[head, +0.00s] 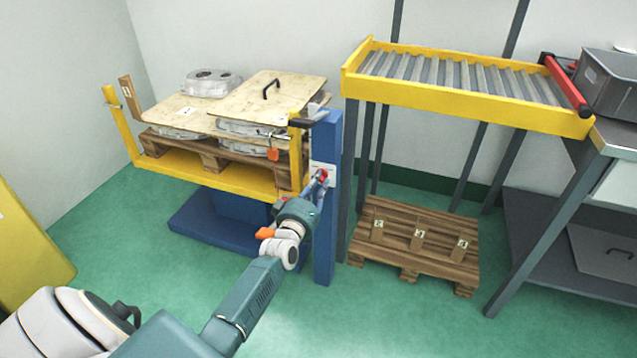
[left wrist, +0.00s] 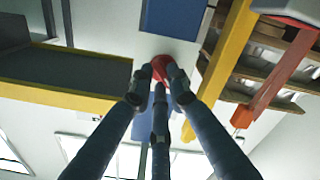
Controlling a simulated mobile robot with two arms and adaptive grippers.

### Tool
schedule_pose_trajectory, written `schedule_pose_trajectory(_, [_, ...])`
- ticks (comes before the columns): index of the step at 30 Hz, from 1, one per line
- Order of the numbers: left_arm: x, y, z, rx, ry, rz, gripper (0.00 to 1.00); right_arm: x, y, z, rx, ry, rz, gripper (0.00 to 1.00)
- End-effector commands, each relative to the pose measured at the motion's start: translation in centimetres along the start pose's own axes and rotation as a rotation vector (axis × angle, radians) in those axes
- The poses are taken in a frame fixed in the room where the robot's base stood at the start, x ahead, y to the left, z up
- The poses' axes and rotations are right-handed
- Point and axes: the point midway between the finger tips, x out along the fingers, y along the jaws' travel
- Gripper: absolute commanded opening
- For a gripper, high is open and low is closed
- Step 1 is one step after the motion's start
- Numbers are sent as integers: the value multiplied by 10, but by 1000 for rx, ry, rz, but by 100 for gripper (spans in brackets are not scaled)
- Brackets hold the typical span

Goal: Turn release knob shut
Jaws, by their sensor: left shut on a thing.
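In the left wrist view the red knob (left wrist: 161,66) is between the fingertips of my left gripper (left wrist: 158,84). In the head view my left gripper (head: 314,186) reaches up to the knob and is shut on it. The fingers partly hide the knob, so its turned position cannot be read. My right gripper shows in neither view.
A yellow lift platform (head: 215,173) left of the post bears a pallet with castings and plywood sheets (head: 270,95). An orange-red padlock (head: 273,154) hangs by it. A roller conveyor (head: 470,93) stands right, above a wooden pallet (head: 415,245). Green floor is clear in front.

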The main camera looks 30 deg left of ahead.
Motion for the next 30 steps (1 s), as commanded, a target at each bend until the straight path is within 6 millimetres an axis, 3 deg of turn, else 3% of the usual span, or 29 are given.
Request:
schedule_pose_trajectory(20, [0,-1,1,-59,-2,-2,0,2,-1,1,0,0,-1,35])
schedule_pose_trajectory(21, [0,-1,1,-59,-2,-2,24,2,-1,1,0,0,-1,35])
schedule_pose_trajectory(23, [0,-1,1,-58,-2,-2,35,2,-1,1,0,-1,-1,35])
schedule_pose_trajectory(30, [0,0,0,-56,-1,-1,35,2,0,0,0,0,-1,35])
